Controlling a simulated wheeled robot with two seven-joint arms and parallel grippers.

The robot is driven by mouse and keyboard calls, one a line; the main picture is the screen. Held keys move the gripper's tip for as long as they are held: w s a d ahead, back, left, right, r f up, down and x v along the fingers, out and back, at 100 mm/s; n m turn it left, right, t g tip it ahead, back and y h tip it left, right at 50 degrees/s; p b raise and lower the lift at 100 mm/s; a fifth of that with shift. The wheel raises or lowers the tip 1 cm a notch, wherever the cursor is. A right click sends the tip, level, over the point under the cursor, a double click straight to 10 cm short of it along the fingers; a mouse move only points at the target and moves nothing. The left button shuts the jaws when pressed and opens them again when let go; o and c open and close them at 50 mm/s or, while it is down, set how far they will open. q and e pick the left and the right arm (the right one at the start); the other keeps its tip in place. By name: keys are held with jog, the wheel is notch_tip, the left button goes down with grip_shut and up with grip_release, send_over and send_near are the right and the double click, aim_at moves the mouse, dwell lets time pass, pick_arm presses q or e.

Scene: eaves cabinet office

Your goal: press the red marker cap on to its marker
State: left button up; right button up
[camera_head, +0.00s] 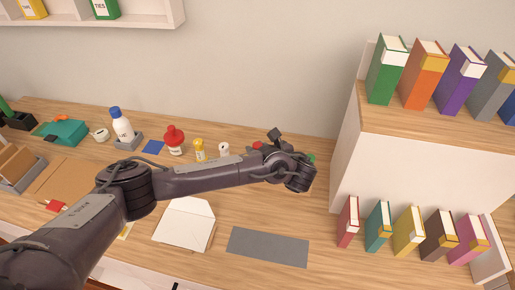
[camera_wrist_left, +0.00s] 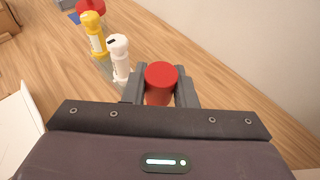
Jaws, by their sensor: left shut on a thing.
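In the left wrist view, my left gripper (camera_wrist_left: 161,88) is shut on a red round-topped piece, the red marker cap (camera_wrist_left: 161,72). I cannot tell whether that is cap or marker body. No separate red marker body shows clearly. My right gripper is in neither view.
A yellow marker (camera_wrist_left: 94,35) and a white marker (camera_wrist_left: 119,58) stand upright just left of the gripper. A red-topped bottle (camera_head: 174,140) and a glue bottle (camera_head: 121,126) are further left. An envelope (camera_head: 185,224) and a grey mat (camera_head: 268,247) lie in front. A book shelf (camera_head: 395,152) rises at right.

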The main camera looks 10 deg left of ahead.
pick_arm(q)
jog(key=o, duration=1)
jog(key=shift+f, duration=0.2)
jog(key=shift+s, duration=0.1)
jog(key=shift+s+d, duration=0.15)
jog(key=shift+r+b+v, duration=0.15)
jog(key=shift+b+v, duration=0.25)
jog(key=shift+v, duration=1.45)
jog(key=shift+r+b+v, duration=0.1)
jog(key=shift+b+v, duration=0.3)
jog(key=shift+v, duration=1.45)
